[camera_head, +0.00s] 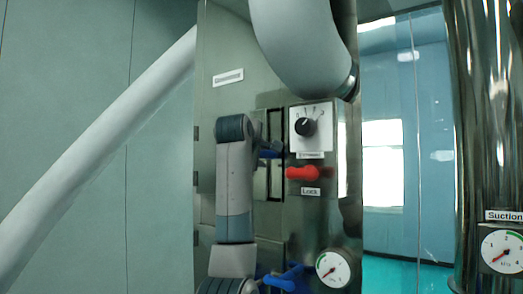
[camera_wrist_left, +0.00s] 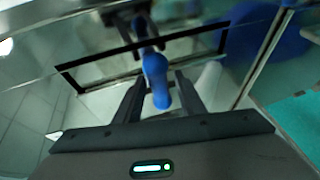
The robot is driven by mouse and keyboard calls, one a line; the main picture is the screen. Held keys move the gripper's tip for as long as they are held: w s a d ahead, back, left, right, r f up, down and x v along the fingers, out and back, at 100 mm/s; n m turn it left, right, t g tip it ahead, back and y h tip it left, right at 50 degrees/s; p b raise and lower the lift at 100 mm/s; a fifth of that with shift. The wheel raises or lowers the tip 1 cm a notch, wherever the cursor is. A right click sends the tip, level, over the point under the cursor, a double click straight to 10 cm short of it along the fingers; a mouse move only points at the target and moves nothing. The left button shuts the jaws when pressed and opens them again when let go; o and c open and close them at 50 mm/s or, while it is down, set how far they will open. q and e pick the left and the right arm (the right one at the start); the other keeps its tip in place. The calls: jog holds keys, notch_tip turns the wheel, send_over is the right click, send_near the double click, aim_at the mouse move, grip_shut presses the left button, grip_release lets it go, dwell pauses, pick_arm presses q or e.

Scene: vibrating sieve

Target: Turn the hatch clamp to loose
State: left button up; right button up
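The hatch has a black rectangular frame (camera_head: 276,155) on a steel panel, and the frame also shows in the left wrist view (camera_wrist_left: 100,62). The hatch clamp appears to be the blue handle (camera_wrist_left: 155,70) at this frame; only a small blue part (camera_head: 268,153) shows in the head view. My left gripper (camera_wrist_left: 160,80) is open, with one dark finger on each side of the blue handle and visible gaps. In the head view my left wrist largely hides the gripper. Contact cannot be told. My right gripper is not in view.
Right of the hatch are a black dial knob (camera_head: 306,126) and a red handle (camera_head: 304,173) labelled Lock. A second blue handle (camera_head: 284,278) sits lower, beside a round gauge (camera_head: 333,268). Another gauge (camera_head: 502,251), labelled Suction, is at far right by shiny pipes (camera_head: 488,130).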

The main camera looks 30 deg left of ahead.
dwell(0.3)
pick_arm(q)
jog(key=shift+w, duration=0.1)
grip_shut()
jog(key=shift+f, duration=0.1)
jog(key=shift+f, duration=0.1)
